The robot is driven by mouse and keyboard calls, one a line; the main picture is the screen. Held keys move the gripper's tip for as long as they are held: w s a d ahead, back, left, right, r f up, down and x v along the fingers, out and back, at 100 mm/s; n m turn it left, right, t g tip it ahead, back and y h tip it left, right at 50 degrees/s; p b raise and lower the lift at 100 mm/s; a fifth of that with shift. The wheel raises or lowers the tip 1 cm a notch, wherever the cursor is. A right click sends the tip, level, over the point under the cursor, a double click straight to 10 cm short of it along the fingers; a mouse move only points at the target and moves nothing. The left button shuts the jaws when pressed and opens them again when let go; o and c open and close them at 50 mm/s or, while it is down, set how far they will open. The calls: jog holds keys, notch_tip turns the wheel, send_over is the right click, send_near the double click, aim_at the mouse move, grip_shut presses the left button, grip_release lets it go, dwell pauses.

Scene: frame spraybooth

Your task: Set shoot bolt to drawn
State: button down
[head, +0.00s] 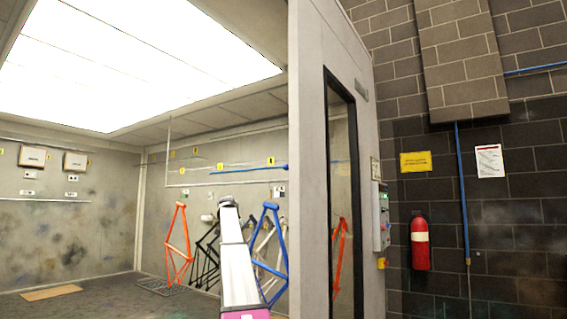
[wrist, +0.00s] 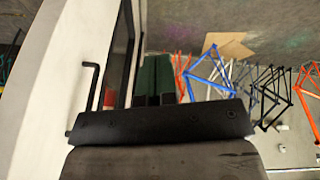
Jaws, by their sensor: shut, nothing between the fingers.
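I cannot single out the shoot bolt for certain in either view. In the wrist view a black bent bar (wrist: 88,95) stands on the pale door panel (wrist: 45,80), left of my gripper. I cannot tell whether it is a pull handle or part of the bolt. My gripper (wrist: 153,82) shows as dark blocks beyond the wide black bar at the bottom of that view. It is shut, holds nothing and appears apart from the black bar. In the head view my white arm reaches forward into the booth, and the gripper's fingers are too small to make out.
Orange (head: 179,247) and blue (head: 272,250) bicycle frames stand inside the booth around my arm. The booth's side wall (head: 308,150) with a dark-framed window (head: 342,200) rises to the right. A control box (head: 381,218) and a fire extinguisher (head: 419,243) are further right.

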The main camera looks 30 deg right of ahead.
jog(key=s+d+r+m, duration=0.2)
jog(key=d+r, duration=0.3)
jog(key=r, duration=1.2)
jog(key=s+d+r+m+h, duration=0.1)
jog(key=s+d+r, duration=0.3)
jog(key=r, duration=1.3)
jog(key=s+d+r+m, duration=0.2)
jog(key=d+r, duration=0.3)
jog(key=r, duration=1.1)
jog(key=shift+s+d+r+m+g+h, duration=0.3)
jog(key=shift+s+d+r+m+h, duration=0.1)
jog(key=shift+m, duration=0.3)
jog(key=shift+f, duration=0.2)
